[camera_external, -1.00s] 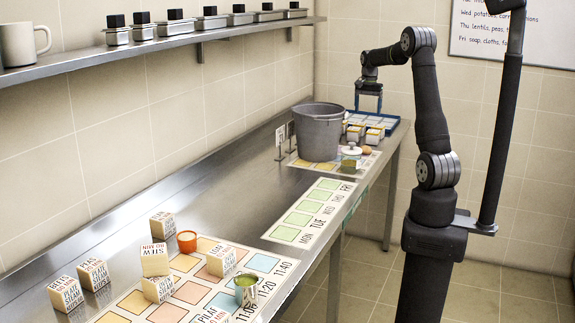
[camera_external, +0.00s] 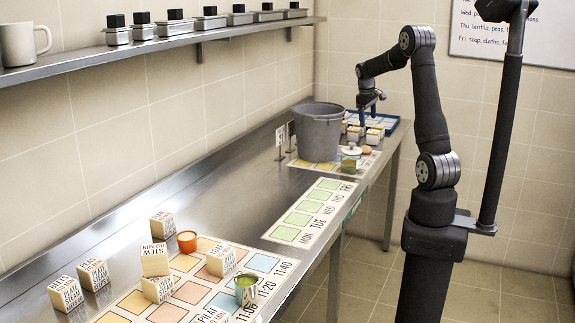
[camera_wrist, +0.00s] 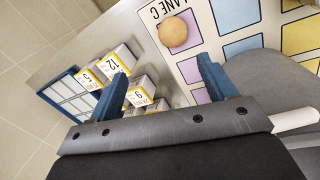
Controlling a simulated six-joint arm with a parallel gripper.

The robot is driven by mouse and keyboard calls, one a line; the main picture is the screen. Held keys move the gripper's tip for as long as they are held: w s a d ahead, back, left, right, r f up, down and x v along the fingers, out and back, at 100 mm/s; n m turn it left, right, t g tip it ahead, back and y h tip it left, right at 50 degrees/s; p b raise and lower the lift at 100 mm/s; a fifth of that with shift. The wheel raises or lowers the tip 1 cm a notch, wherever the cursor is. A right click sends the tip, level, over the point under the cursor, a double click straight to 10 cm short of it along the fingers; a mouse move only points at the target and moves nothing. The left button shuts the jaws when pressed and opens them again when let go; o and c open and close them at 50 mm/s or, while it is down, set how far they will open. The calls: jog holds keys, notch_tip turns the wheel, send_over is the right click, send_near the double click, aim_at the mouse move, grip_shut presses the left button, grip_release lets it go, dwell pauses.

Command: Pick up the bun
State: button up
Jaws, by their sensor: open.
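The bun (camera_wrist: 172,31) is a small round tan ball on a white mat marked "LANE C" (camera_wrist: 212,16) at the top of the wrist view. In the external view the bun (camera_external: 366,150) sits at the far end of the counter, right of the stockpot. My gripper (camera_wrist: 162,74) is open with its two blue fingers spread and nothing between them. In the external view my gripper (camera_external: 369,116) hangs above the small labelled boxes, behind and above the bun, apart from it.
The grey stockpot (camera_external: 319,130) stands close left of my gripper. Labelled boxes (camera_wrist: 118,62) and a blue tray (camera_wrist: 70,93) lie to the left in the wrist view. A white-lidded jar (camera_external: 350,152) stands beside the bun. The middle counter (camera_external: 220,190) is clear.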

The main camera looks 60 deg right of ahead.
aim_at(365, 147)
jog(key=f+n, duration=0.1)
jog(key=n, duration=0.5)
jog(key=a+f+n+h, duration=0.1)
jog(key=f+n, duration=0.1)
jog(key=n, duration=0.5)
jog(key=f+n+h, duration=0.1)
jog(key=n, duration=0.6)
jog(key=shift+w+a+f, duration=0.2)
jog(key=shift+a+f, duration=0.1)
jog(key=shift+f, duration=0.1)
notch_tip(365, 147, down, 5)
jog(key=shift+r, duration=0.15)
jog(key=x, duration=0.4)
jog(key=shift+w+a+f, duration=0.1)
jog(key=shift+f, duration=0.25)
jog(key=c, duration=1.1)
